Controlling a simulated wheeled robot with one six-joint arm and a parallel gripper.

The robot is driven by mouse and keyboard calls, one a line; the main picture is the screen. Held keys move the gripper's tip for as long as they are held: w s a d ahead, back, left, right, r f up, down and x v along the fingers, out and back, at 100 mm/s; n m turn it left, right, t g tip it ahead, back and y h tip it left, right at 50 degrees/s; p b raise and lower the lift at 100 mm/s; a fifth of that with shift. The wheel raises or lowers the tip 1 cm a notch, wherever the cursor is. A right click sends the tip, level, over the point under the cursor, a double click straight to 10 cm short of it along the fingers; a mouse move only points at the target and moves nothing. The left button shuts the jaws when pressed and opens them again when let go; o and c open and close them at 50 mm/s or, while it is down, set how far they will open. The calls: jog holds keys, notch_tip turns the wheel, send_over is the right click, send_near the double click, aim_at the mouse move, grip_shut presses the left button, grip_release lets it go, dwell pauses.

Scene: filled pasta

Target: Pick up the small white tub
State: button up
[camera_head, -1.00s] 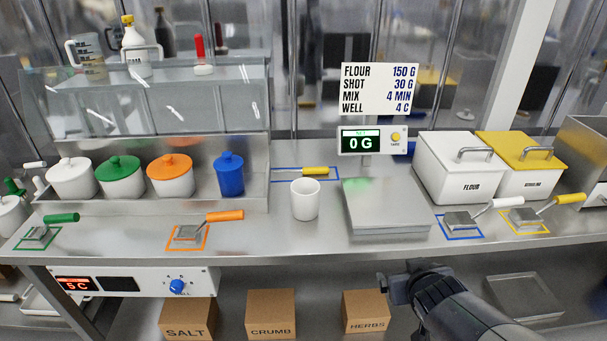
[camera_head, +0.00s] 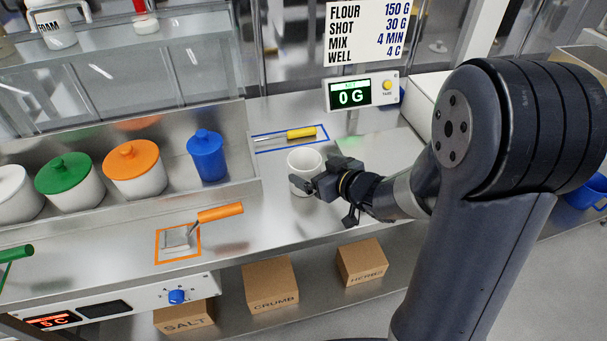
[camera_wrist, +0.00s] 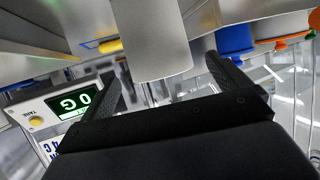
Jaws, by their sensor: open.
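The small white tub (camera_head: 302,160) stands upright and open-topped on the steel counter, left of the scale. My gripper (camera_head: 318,174) is at its right side, and one finger covers part of its front. In the wrist view, which is upside down, the tub (camera_wrist: 155,40) fills the top middle as a grey-white wall. My open gripper (camera_wrist: 168,75) has one finger to each side of it there. I cannot tell whether the fingers touch it.
A yellow-handled tool (camera_head: 300,133) lies behind the tub. A blue lidded jar (camera_head: 207,158) stands to the left, with orange-lidded (camera_head: 135,172) and green-lidded (camera_head: 70,178) pots beyond. The scale display (camera_head: 350,93) reads 0 G.

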aim_at(296, 163)
jog(key=shift+f+x, duration=0.2)
jog(key=shift+x, duration=1.2)
jog(key=shift+f+x, duration=0.2)
jog(key=shift+x, duration=1.2)
jog(key=shift+s+d, duration=0.1)
jog(key=shift+c, duration=0.4)
jog(key=c, duration=1)
